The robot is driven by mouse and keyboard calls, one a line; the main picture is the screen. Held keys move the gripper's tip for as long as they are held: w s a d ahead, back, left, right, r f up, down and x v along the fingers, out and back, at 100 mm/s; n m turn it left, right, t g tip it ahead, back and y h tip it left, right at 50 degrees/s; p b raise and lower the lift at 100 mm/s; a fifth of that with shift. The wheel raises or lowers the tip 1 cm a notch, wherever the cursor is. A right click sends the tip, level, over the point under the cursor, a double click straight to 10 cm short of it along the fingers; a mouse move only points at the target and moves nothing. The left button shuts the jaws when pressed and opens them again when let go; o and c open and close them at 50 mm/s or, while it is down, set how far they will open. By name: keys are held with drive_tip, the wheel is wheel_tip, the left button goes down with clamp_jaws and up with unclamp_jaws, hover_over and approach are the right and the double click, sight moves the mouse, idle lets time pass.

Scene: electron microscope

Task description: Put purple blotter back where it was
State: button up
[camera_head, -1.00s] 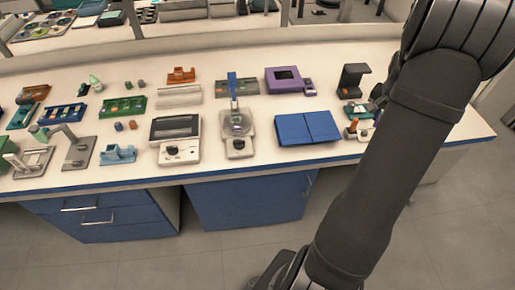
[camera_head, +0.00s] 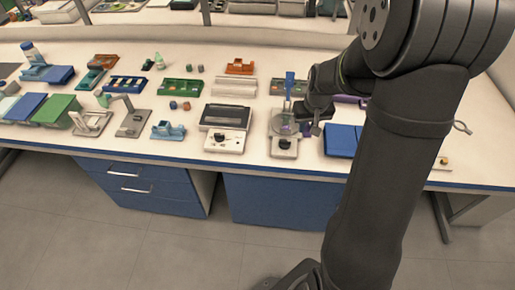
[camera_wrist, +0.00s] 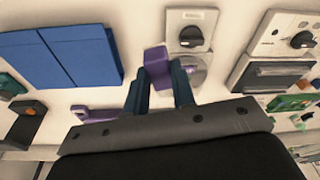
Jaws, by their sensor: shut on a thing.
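The purple blotter (camera_wrist: 155,59) is a small purple block between the tips of my gripper's two fingers (camera_wrist: 159,72) in the wrist view. My gripper is shut on it and holds it beside a round-plated white device (camera_wrist: 190,70). In the head view my gripper (camera_head: 312,126) is just right of that device (camera_head: 284,146), which has a blue upright part. The blotter is too small and covered to make out clearly there. I cannot tell its height above the table.
A blue two-part case (camera_head: 340,140) lies right of the device, partly behind my arm. A white instrument with a dark screen (camera_head: 226,117) stands to the left. A purple box (camera_wrist: 95,112) shows beside my fingers in the wrist view. Bare table lies between these.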

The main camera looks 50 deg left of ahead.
drive_tip(key=shift+n, duration=0.9)
drive_tip(key=s+a+f, duration=0.2)
drive_tip(key=s+a, duration=0.1)
drive_tip(key=a, duration=0.1)
drive_tip(key=s+a+f, duration=0.3)
drive_tip(key=s, duration=0.1)
drive_tip(key=s+a+f, duration=0.2)
drive_tip(key=s+a, duration=0.1)
drive_tip(key=a, duration=0.1)
drive_tip(key=shift+s+a+f, duration=0.15)
drive_tip(key=shift+s+a, duration=0.1)
drive_tip(key=shift+a, duration=0.05)
drive_tip(key=shift+a+f, duration=0.15)
drive_tip(key=shift+f, duration=1.9)
drive_tip(key=shift+f, duration=0.15)
drive_tip(key=o, duration=0.8)
drive_tip(key=r, duration=0.4)
drive_tip(key=d+r, duration=0.1)
drive_tip(key=r, duration=0.3)
drive_tip(key=s+d+r, duration=0.1)
drive_tip(key=r, duration=0.3)
